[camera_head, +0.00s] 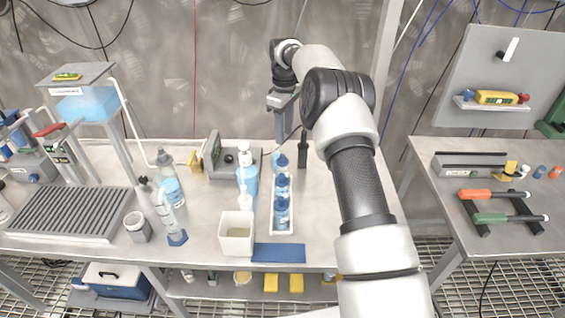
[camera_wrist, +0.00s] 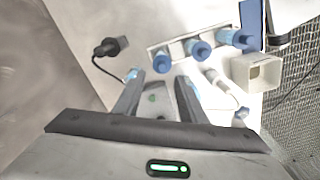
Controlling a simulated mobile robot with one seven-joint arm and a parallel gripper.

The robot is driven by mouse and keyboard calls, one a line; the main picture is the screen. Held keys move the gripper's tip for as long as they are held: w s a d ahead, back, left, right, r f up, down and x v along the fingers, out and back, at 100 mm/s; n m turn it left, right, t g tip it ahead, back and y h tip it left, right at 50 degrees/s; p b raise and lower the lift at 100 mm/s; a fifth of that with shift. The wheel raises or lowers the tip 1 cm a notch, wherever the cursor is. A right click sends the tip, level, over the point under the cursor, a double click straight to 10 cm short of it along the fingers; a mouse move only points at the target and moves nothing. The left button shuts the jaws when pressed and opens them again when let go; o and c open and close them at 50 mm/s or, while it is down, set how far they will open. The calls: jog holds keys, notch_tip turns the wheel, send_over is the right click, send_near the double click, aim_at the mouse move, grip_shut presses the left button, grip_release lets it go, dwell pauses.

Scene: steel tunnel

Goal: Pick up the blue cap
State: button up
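Several bottles with blue caps stand in a row in a narrow white tray (camera_head: 271,222) on the middle table. The nearest blue cap (camera_head: 282,203) and the one behind it (camera_head: 282,181) show clearly; the farthest (camera_head: 282,160) is close below my gripper. My gripper (camera_head: 290,135) points down above the far end of the row. In the wrist view my gripper (camera_wrist: 158,80) is open and empty, and a blue-capped bottle (camera_wrist: 162,63) shows just beyond and between its fingertips. Another small blue cap-like piece (camera_head: 541,171) lies on the right table. Which cap is meant, I cannot tell.
Left of the tray are a white pump bottle (camera_head: 247,170), a grey device (camera_head: 218,158) and an open cream box (camera_head: 237,233). A blue mat (camera_head: 278,252) lies in front. A dark cabled thing (camera_wrist: 110,46) stands near the fingers.

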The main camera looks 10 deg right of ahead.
aim_at(282, 155)
notch_tip(282, 155, down, 4)
jog(key=shift+r, duration=0.25)
jog(key=shift+s+a+f+p, duration=0.1)
jog(key=shift+a+f+p, duration=0.15)
jog(key=shift+f, duration=1.15)
jog(key=shift+a+f+p, duration=0.1)
jog(key=shift+f+p, duration=0.1)
jog(key=shift+f, duration=1.15)
grip_shut()
